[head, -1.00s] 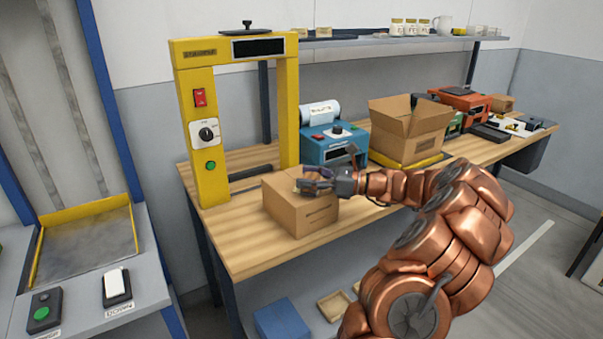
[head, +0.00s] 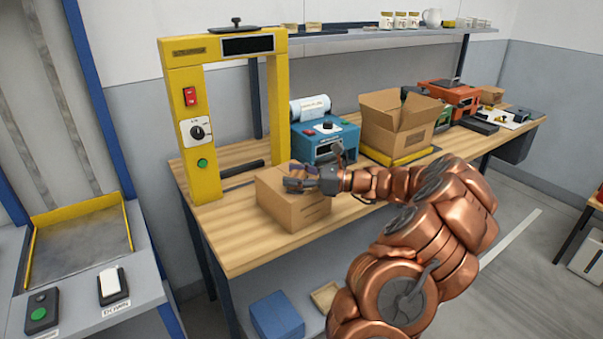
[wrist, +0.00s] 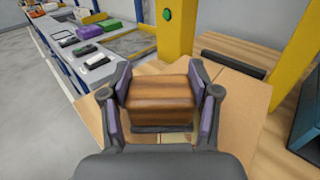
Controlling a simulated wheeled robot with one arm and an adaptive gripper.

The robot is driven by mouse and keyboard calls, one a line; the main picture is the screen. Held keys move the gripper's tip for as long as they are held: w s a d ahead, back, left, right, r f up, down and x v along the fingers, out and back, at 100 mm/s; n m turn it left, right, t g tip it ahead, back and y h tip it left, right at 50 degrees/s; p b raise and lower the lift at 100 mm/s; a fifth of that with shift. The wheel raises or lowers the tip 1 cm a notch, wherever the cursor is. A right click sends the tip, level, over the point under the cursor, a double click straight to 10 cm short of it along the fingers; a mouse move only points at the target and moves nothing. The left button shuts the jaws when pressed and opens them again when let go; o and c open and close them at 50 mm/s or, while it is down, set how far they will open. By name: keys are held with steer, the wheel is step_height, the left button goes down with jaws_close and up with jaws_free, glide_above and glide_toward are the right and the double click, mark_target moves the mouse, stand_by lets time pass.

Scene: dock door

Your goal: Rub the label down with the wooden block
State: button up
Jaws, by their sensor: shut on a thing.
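A closed cardboard box (head: 293,205) stands on the wooden bench, in front of the yellow frame. My gripper (head: 299,179) is over the top of this box. In the wrist view my gripper (wrist: 160,103) is shut on the wooden block (wrist: 158,101), a brown grained block with a dark underside, one finger at each side. The block is over the box top, which also shows around it in the wrist view (wrist: 240,100). A small piece of a label (wrist: 173,138) shows on the box just below the block; the rest is hidden. I cannot tell whether the block touches the box.
The yellow frame (head: 192,120) with switches stands behind the box. A blue label machine (head: 325,143) and an open carton (head: 395,127) stand farther right on the bench (head: 240,250). A steel-topped station (head: 80,245) is at left. Bare bench lies in front of the box.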

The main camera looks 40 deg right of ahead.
mark_target(279, 190)
steer(key=shift+w+a+f+p, duration=0.1)
steer(key=shift+w+a, duration=0.2)
steer(key=shift+a, duration=0.4)
steer(key=shift+w+a+p, duration=0.1)
steer(key=shift+w+a, duration=0.25)
steer(key=shift+a, duration=0.3)
steer(key=shift+w+a+f+p, duration=0.1)
steer(key=shift+w+a, duration=0.2)
steer(key=shift+a, duration=0.4)
steer(key=shift+r, duration=0.1)
step_height(279, 190, up, 6)
steer(key=p, duration=0.4)
steer(key=shift+d+p, duration=0.15)
steer(key=shift+p, duration=0.15)
steer(key=shift+r, duration=0.1)
steer(key=shift+r+p, duration=1.15)
steer(key=shift+r, duration=0.35)
